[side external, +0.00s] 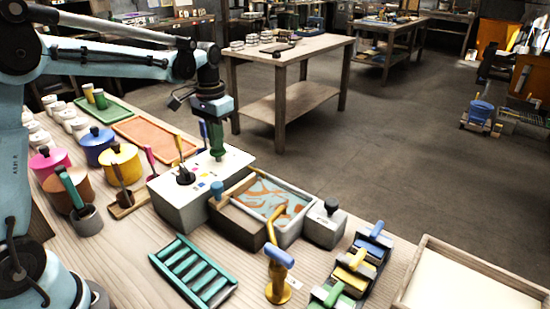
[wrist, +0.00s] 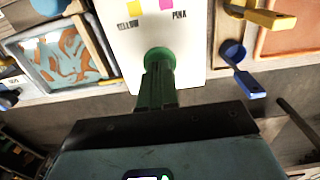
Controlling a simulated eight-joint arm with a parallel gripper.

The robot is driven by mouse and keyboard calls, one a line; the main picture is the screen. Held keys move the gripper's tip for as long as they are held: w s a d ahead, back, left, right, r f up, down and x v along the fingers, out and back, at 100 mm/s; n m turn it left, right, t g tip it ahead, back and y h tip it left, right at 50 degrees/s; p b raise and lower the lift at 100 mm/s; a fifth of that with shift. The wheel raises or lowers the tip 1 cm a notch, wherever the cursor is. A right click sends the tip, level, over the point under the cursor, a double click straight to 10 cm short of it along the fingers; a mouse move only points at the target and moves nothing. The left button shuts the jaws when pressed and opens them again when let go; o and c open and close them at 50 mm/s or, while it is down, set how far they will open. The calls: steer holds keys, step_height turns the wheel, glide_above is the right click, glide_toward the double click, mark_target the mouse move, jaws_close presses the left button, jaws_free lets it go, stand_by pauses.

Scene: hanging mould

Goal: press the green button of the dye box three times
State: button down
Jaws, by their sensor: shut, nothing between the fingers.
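The dye box (side external: 172,208) is a pale box on the bench with small coloured patches on top. In the wrist view its white top (wrist: 185,50) carries yellow and pink patches with the words YELLOW and PINK. The round green button (wrist: 159,55) sits just below these words, partly covered by my fingers. My gripper (side external: 217,152) is shut and empty, pointing down over the far right part of the box top. In the wrist view my gripper (wrist: 157,75) overlaps the button's near edge. I cannot tell whether the fingertips touch it.
A tray with blue and orange swirls (side external: 243,197) stands right of the box. Coloured pots (side external: 121,163) and an orange tray (side external: 140,130) lie to the left. A green rack (side external: 190,270) lies in front.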

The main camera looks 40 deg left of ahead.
steer(key=shift+f, duration=0.8)
steer(key=shift+r, duration=0.9)
steer(key=shift+r, duration=2.9)
